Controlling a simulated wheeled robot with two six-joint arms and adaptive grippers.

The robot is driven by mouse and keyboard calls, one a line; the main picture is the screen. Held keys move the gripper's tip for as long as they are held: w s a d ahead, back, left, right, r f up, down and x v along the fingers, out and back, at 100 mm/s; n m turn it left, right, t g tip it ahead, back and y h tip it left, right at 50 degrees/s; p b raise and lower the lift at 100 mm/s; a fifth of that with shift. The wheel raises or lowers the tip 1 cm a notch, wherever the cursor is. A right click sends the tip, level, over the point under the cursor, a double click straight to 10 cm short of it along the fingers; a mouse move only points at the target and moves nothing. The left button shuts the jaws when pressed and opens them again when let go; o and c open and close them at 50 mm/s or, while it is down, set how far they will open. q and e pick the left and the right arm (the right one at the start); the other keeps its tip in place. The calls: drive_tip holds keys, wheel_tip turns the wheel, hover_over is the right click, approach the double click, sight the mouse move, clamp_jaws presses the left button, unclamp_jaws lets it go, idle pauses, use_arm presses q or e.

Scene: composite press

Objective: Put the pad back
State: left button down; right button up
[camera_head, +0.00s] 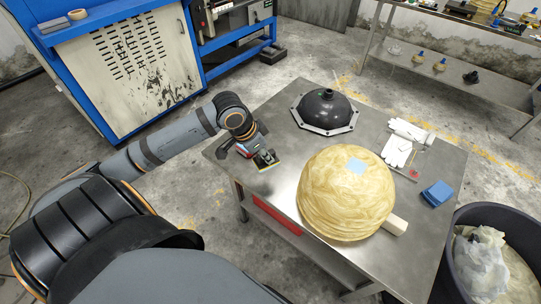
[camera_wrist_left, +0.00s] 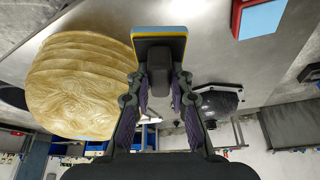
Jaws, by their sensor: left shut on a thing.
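My left gripper (camera_head: 256,148) is over the left end of the metal table (camera_head: 290,92). It also shows in the left wrist view (camera_wrist_left: 159,88), with its fingers shut on the black grip of a pad (camera_wrist_left: 160,32). The pad has a light blue face and a yellow edge. In the head view the pad (camera_head: 267,163) is low by the table top; I cannot tell whether it touches. A red block with a light blue side (camera_wrist_left: 258,18) is close by in the wrist view. My right gripper is not in view.
A large tan dome (camera_head: 340,205) with a pale blue patch is right of the gripper. A black flanged dome (camera_head: 325,110) stands behind. A dark bin (camera_head: 525,230) stands by the right edge.

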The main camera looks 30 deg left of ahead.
use_arm(q)
drive_tip(key=w+a+f, duration=0.1)
drive_tip(key=w+f, duration=0.1)
drive_tip(key=w+a+f, duration=0.1)
drive_tip(key=w+f, duration=0.1)
drive_tip(key=w+f+b, duration=0.1)
drive_tip(key=w+f, duration=0.1)
drive_tip(key=shift+w+a+f, duration=0.15)
drive_tip(key=shift+w+a, duration=0.15)
drive_tip(key=shift+a, duration=0.1)
drive_tip(key=shift+w+a+f, duration=0.1)
drive_tip(key=shift+w+f, duration=0.15)
drive_tip(key=shift+f, duration=1.7)
drive_tip(key=c, duration=1.2)
unclamp_jaws()
drive_tip(key=shift+f, duration=0.15)
drive_tip(key=p+v, duration=0.2)
drive_tip(key=v, duration=1)
drive_tip(key=shift+w, duration=0.1)
